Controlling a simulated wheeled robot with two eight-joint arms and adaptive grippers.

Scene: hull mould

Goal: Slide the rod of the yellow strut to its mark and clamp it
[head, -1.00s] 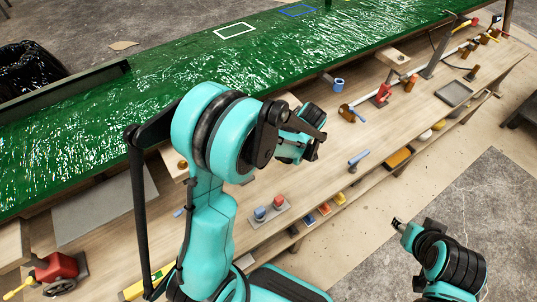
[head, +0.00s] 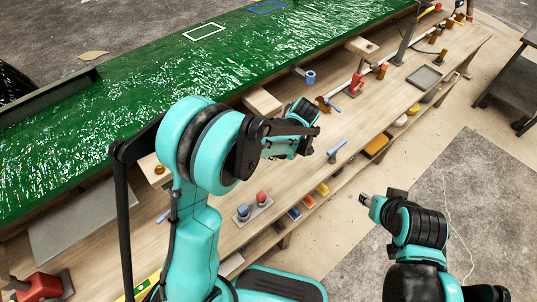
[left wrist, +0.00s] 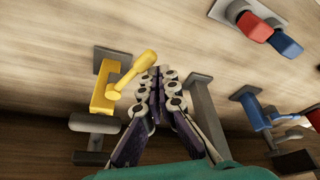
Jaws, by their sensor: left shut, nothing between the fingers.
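In the left wrist view the yellow strut (left wrist: 105,98) stands at the left of my fingers, with a yellow lever handle (left wrist: 145,62) angled up to the right. A grey bar (left wrist: 93,124) crosses just below it. My left gripper (left wrist: 168,72) is shut and empty, its fingertips right of the yellow handle and apart from it, as far as I can tell. In the head view the left gripper (head: 312,130) is over the bench, and I cannot make out the yellow strut there. My right gripper (head: 366,200) is at the lower right, clear of the bench; its fingers are too small to read.
A grey bar (left wrist: 207,115) stands close right of my left fingers. A blue clamp (left wrist: 254,110) is further right. A plate with red (head: 261,197) and blue (head: 243,212) knobs lies on the bench (head: 290,165). The green hull mould (head: 130,110) lies behind.

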